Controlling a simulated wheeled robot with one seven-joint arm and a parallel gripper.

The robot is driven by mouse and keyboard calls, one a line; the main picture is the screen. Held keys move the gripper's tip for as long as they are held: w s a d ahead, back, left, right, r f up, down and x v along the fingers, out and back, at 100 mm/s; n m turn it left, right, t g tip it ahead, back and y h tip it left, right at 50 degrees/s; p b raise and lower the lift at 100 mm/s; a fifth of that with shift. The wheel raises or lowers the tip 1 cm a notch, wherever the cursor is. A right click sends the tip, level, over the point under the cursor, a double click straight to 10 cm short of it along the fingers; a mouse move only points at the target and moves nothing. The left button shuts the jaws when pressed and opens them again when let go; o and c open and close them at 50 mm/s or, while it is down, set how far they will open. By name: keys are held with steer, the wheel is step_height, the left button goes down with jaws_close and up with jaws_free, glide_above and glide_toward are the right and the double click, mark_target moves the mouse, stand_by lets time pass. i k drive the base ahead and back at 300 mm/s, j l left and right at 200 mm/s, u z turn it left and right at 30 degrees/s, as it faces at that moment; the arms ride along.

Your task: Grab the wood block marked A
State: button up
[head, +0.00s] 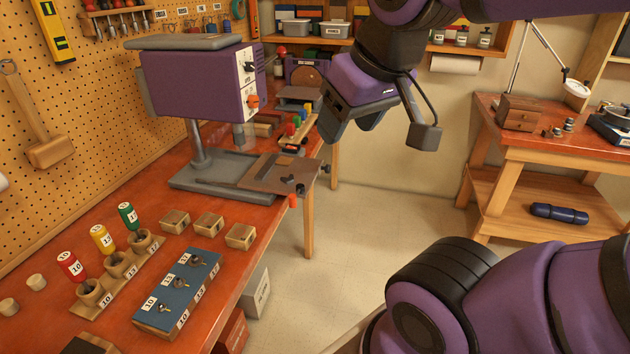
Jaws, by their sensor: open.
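Three small wood blocks sit in a row on the orange-red workbench (215,275): a left block (175,221), a middle block (209,225) and a right block (241,237). Their markings are too small to read, so I cannot tell which one is A. My gripper (352,124) is open and appears empty. It hangs in the air at upper centre, above and to the right of the blocks, well apart from them.
A purple drill press (195,85) stands on the bench behind the blocks. A blue-topped box with keys (182,285) lies in front of them. Red, yellow and green numbered bottles (102,239) stand to the left. Floor (340,235) is open beyond the bench edge.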

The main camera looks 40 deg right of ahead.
mark_target(175, 222)
steer(key=i+l+u, duration=0.4)
steer(key=l+u, duration=0.2)
steer(key=i+l+u, duration=0.15)
steer(key=l+u, duration=0.15)
steer(key=l, duration=0.2)
